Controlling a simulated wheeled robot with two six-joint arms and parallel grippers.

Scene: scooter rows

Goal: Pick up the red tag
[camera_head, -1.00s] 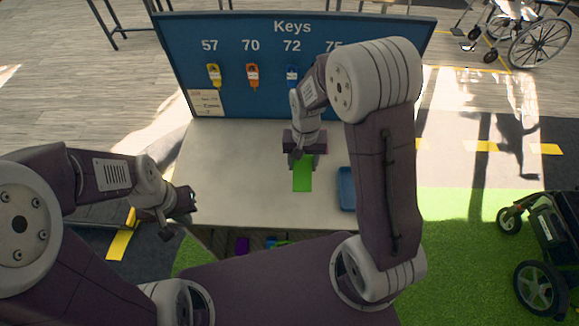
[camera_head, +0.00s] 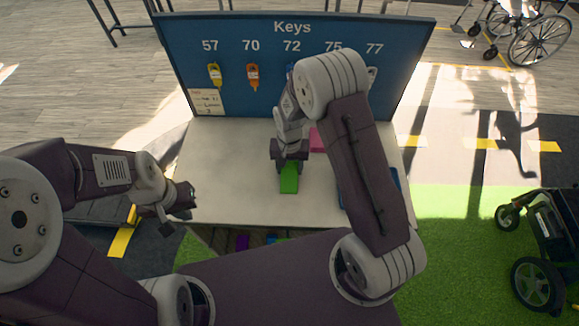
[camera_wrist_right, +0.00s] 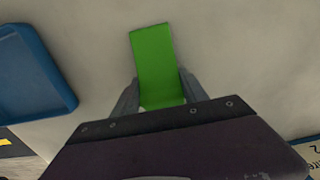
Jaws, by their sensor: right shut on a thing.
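My right gripper (camera_head: 290,168) is shut on a flat green strip (camera_head: 289,181) over the white tabletop. In the right wrist view the green strip (camera_wrist_right: 155,62) sits between the two fingers. I cannot tell how high it is above the table. A yellow tag (camera_head: 214,75) and an orange tag (camera_head: 252,76) hang on the blue board, under 57 and 70. No clearly red tag shows; my right arm covers part of the board. My left gripper (camera_head: 186,207) is empty at the table's left edge, its opening unclear.
A pink block (camera_head: 316,140) lies behind my right gripper, partly hidden by my arm. A blue tray (camera_wrist_right: 30,75) is on the tabletop (camera_head: 235,185), largely behind my arm in the head view. The tabletop's left half is clear. A paper note (camera_head: 205,101) is on the board.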

